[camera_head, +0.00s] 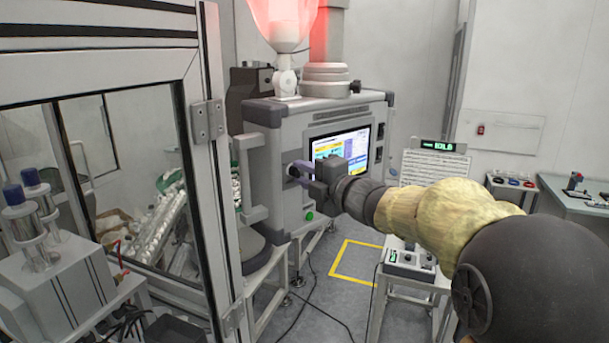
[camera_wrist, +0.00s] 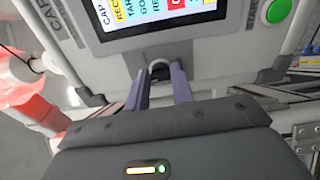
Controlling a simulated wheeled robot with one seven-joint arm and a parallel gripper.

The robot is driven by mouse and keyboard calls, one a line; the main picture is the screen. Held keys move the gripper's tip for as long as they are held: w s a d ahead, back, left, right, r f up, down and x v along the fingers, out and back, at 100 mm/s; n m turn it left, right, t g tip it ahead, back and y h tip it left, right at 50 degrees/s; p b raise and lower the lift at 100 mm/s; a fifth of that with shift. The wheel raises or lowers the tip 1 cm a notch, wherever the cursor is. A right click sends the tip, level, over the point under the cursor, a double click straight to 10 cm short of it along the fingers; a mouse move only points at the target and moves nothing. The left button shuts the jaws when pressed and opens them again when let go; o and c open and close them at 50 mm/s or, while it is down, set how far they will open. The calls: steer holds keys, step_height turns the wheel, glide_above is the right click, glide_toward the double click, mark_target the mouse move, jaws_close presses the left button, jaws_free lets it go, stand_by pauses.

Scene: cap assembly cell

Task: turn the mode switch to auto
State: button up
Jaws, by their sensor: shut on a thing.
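The mode switch is a small dark knob (camera_wrist: 159,70) on the front of the grey capping machine (camera_head: 268,150), below the screen in the wrist view. My gripper (camera_wrist: 163,82) is shut on the knob, with one finger on each side of it. In the head view my gripper (camera_head: 300,172) reaches the machine's front panel at the left of the screen. The knob is mostly hidden between the fingers, so its pointer and position labels cannot be read.
A lit screen (camera_head: 341,150) and a green start button (camera_head: 310,216) are on the same panel. A glass-walled guard frame (camera_head: 205,120) stands at the left. A small stand with a control box (camera_head: 409,262) is below my arm. Yellow floor marking (camera_head: 345,275) surrounds clear floor.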

steer(key=m+p, duration=0.1)
steer(key=m, duration=0.4)
steer(key=shift+f+m, duration=0.1)
steer(key=shift+m, duration=0.3)
steer(key=shift+f+m+p, duration=0.15)
steer(key=shift+m+p, duration=0.65)
steer(key=shift+m, duration=1.1)
steer(key=o, duration=1)
steer(key=b+v, duration=0.6)
steer(key=v, duration=1.1)
steer(key=shift+s, duration=0.15)
